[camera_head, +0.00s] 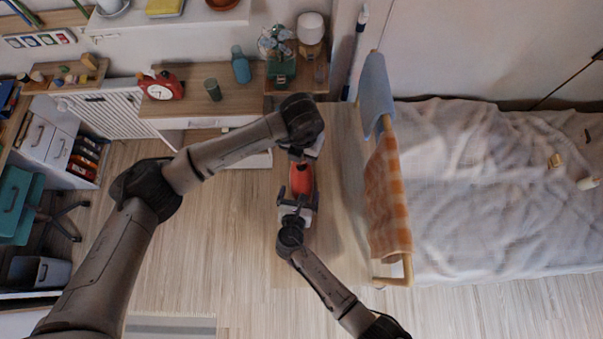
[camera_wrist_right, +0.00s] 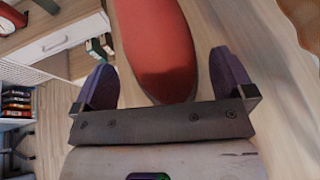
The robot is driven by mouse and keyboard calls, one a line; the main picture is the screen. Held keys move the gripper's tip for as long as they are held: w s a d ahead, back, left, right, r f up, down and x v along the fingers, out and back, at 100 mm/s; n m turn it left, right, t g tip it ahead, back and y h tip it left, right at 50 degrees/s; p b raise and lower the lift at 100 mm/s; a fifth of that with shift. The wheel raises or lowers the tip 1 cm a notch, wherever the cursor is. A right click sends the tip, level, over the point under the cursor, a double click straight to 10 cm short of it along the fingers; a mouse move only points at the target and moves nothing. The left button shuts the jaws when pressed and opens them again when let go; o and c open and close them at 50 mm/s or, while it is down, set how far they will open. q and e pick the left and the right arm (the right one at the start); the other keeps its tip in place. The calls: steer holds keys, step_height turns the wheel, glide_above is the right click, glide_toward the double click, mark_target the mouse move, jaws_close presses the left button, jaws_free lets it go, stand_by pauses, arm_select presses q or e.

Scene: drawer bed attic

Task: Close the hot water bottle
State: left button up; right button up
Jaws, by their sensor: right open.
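The red hot water bottle (camera_head: 302,180) is between my two grippers in the head view, above a wooden surface. My right gripper (camera_head: 298,197) is at its near end. In the right wrist view the bottle (camera_wrist_right: 158,50) fills the upper middle and its rounded end lies between the purple fingers of my right gripper (camera_wrist_right: 165,82). These fingers are spread, with gaps at both sides of the bottle. My left gripper (camera_head: 301,155) comes down at the bottle's far end; its fingers are mostly hidden by its wrist. The bottle's cap and neck cannot be made out.
A wooden rail with an orange checked cloth (camera_head: 388,200) and a blue cloth (camera_head: 376,90) stands close on the right, before the bed (camera_head: 490,190). Behind are a desk with a red clock (camera_head: 160,86), a dark cup (camera_head: 213,90) and a blue bottle (camera_head: 240,66).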

mark_target(302, 166)
steer(key=shift+x, duration=0.85)
steer(key=c, duration=1.3)
arm_select(q)
steer(key=shift+d+f, duration=0.1)
steer(key=shift+f, duration=2.4)
